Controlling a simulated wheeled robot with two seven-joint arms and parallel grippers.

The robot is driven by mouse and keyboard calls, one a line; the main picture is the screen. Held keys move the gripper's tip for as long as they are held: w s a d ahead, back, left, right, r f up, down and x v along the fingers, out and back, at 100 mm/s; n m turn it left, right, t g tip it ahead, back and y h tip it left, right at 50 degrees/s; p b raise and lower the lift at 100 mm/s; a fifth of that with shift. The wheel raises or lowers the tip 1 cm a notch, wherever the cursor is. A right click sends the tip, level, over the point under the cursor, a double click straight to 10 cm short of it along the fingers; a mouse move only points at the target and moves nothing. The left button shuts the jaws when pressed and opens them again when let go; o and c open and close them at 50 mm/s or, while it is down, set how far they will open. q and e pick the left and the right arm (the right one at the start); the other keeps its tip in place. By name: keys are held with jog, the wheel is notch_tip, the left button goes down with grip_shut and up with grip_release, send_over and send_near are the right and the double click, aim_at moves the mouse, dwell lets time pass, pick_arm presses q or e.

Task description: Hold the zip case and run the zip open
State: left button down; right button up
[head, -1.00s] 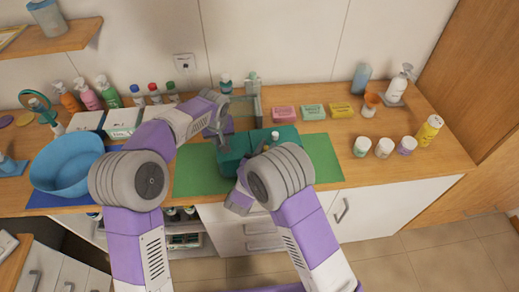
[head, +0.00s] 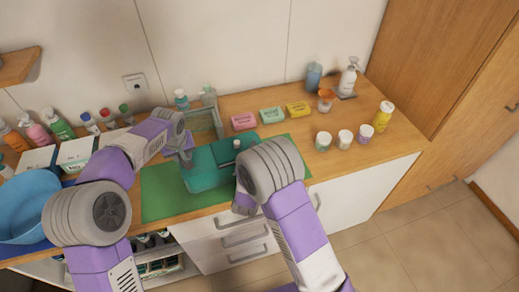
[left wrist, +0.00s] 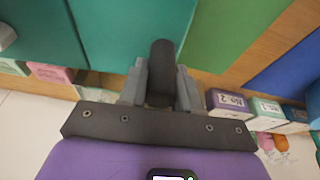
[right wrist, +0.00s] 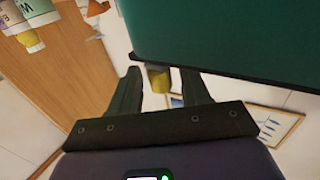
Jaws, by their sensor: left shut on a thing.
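The teal zip case (head: 207,177) lies on the green mat (head: 160,203), with a small pale knob on its top near the right arm. My left gripper (head: 181,157) is at the case's left back side. In the left wrist view it (left wrist: 160,88) is shut on a dark rounded tab (left wrist: 161,65), beside the teal case (left wrist: 130,30). Whether the tab joins the case is unclear. My right gripper (right wrist: 160,88) is open, its fingers apart below a teal case face (right wrist: 230,35). In the head view my right arm hides part of the case's right end.
Soap boxes (head: 271,114) stand behind the mat and several jars (head: 345,138) to its right. A blue basin (head: 22,215) and white boxes (head: 80,153) are at the left.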

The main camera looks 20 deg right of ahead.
pick_arm(q)
jog(key=shift+r, duration=0.1)
pick_arm(e)
jog(key=v, duration=1.2)
pick_arm(q)
jog(key=c, duration=0.7)
grip_release()
